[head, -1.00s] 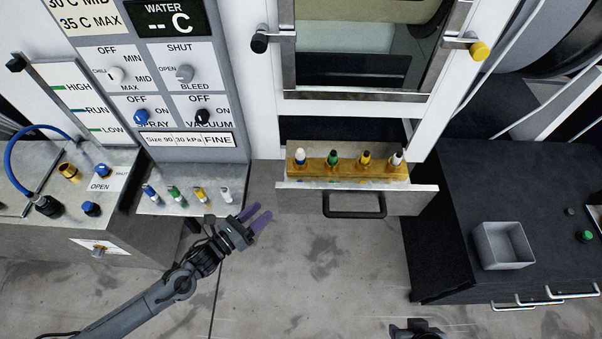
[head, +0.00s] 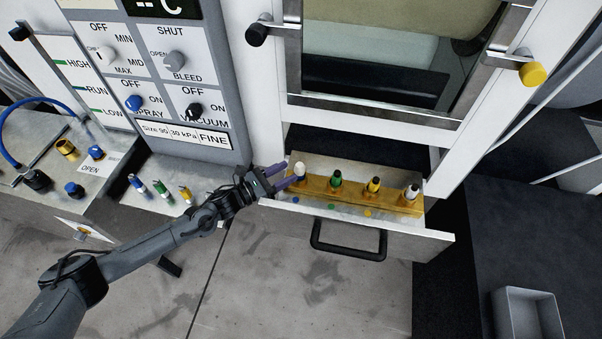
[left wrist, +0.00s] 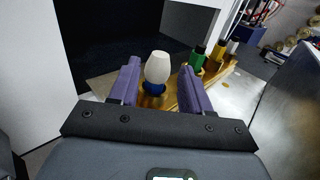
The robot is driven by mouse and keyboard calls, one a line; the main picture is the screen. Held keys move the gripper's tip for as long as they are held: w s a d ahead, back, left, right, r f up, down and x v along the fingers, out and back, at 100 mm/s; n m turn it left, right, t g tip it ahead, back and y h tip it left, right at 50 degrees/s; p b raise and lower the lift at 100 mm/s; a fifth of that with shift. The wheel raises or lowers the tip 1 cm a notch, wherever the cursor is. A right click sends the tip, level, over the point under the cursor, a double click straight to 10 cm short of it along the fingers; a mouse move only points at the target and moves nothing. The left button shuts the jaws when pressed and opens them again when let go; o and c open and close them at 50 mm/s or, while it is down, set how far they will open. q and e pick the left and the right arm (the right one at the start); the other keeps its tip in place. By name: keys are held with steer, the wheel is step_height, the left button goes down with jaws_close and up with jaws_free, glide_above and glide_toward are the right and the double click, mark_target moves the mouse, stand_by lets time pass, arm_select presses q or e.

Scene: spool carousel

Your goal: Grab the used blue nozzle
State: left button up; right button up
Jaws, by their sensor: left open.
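The blue nozzle (head: 301,178) with a white top stands upright at the left end of the brass rack (head: 320,186) in the open drawer. In the left wrist view the blue nozzle (left wrist: 157,72) shows its white bulb above a blue base, between my two purple fingers. My left gripper (head: 287,177) is open and reaches in from the left at the nozzle. In the left wrist view my left gripper (left wrist: 158,88) has a finger on each side of it, with a gap visible on the left. My right gripper is not in view.
Green (head: 337,181), yellow (head: 373,187) and white-topped (head: 411,194) nozzles stand to the right in the same rack. The drawer's black handle (head: 348,243) projects in front. More nozzles (head: 162,189) sit on the left shelf. A grey bin (head: 528,312) stands at lower right.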

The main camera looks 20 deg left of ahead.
mark_target(297, 167)
arm_select(q)
steer(key=shift+x, duration=2.85)
steer(key=shift+c, duration=0.5)
steer(key=c, duration=0.7)
steer(key=shift+c, duration=0.2)
